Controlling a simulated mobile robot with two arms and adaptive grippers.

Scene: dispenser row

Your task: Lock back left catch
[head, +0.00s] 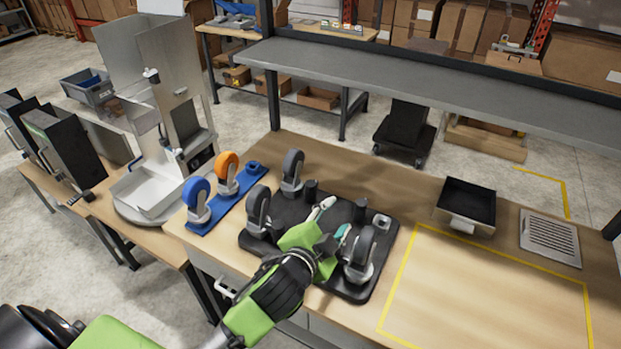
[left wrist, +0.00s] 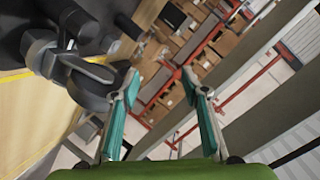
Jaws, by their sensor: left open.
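A black base plate (head: 290,245) lies on the workbench with grey caster wheels standing up from it. One caster (head: 292,172) is at the back left, one (head: 258,210) at the left edge, and one (head: 360,252) at the front right. A small pale fitting (head: 382,221) sits at the back right corner. The catch is too small to make out. My left gripper (head: 333,217) is open and empty above the middle of the plate, and its arm hides part of it. In the left wrist view, its teal fingers (left wrist: 161,85) are apart, with a grey caster (left wrist: 72,60) to their left.
A blue holder (head: 220,215) with a blue and an orange wheel stands left of the plate. A black bin (head: 466,203) and a metal grate (head: 550,238) are at the right. The yellow-taped area (head: 490,300) is bare. A grey shelf (head: 420,80) spans the back.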

